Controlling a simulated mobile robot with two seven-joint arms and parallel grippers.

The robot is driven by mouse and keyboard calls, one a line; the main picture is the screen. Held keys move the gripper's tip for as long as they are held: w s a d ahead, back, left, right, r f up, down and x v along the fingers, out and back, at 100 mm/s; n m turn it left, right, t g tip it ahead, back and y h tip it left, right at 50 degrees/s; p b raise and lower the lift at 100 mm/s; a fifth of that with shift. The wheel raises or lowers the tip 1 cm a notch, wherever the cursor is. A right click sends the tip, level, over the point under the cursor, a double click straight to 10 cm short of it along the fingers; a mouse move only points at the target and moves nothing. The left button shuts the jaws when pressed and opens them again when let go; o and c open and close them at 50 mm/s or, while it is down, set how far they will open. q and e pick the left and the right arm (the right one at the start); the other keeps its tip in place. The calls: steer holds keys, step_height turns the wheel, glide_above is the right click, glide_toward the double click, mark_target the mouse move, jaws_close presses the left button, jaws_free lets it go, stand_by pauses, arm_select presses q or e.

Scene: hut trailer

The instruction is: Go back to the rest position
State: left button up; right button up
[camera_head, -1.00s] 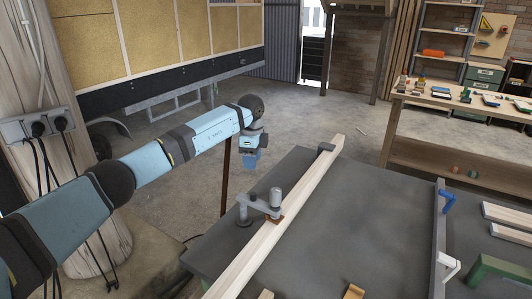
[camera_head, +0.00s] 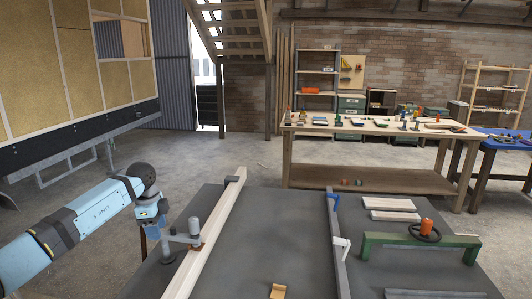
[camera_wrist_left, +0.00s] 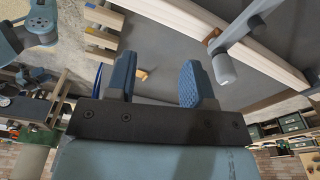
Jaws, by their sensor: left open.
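My left gripper (camera_head: 152,232) is at the left edge of the dark worktable (camera_head: 265,225), beside a grey clamp (camera_head: 190,238) that sits on a long pale wooden beam (camera_head: 210,235). In the left wrist view its two blue fingers (camera_wrist_left: 158,82) stand apart with nothing between them. The clamp (camera_wrist_left: 225,68) and the beam (camera_wrist_left: 245,40) show beyond the fingers there. My right gripper is not in the head view.
A green frame clamp with an orange part (camera_head: 426,228) and short boards (camera_head: 390,208) lie on the table's right side. A wooden workbench (camera_head: 375,128) with tools stands behind. Concrete floor (camera_head: 230,155) is clear between them.

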arm_select(q)
steer(key=s+d+f+m+h+p, duration=0.1)
steer(key=s+d+f+m+h, duration=0.1)
steer(key=d+f+h, duration=0.3)
steer(key=s+d+f+m, duration=0.2)
steer(key=d+f, duration=0.1)
steer(key=d, duration=0.4)
steer(key=s+d+t+h+p, duration=0.3)
steer(key=s+d+h, duration=0.8)
steer(key=s+d, duration=0.25)
steer(key=s+a+f+n+t+y+p, duration=0.1)
steer(key=s+a+f+n+t+y, duration=0.1)
steer(key=s+a+f+n+y, duration=0.2)
steer(key=s+a+f+n+t+y+p, duration=0.2)
steer(key=s+a+n+y, duration=0.3)
steer(key=s, duration=0.8)
steer(key=s+a+f+n+t+y+p, duration=0.1)
steer(key=s+a+f+n+t+y, duration=0.2)
steer(key=s+n, duration=0.5)
step_height(320, 180, down, 3)
steer(key=shift+s+a+r+n+t+y+p, duration=0.15)
steer(key=shift+s+a+n+t+y+p, duration=0.2)
steer(key=shift+a+y, duration=0.55)
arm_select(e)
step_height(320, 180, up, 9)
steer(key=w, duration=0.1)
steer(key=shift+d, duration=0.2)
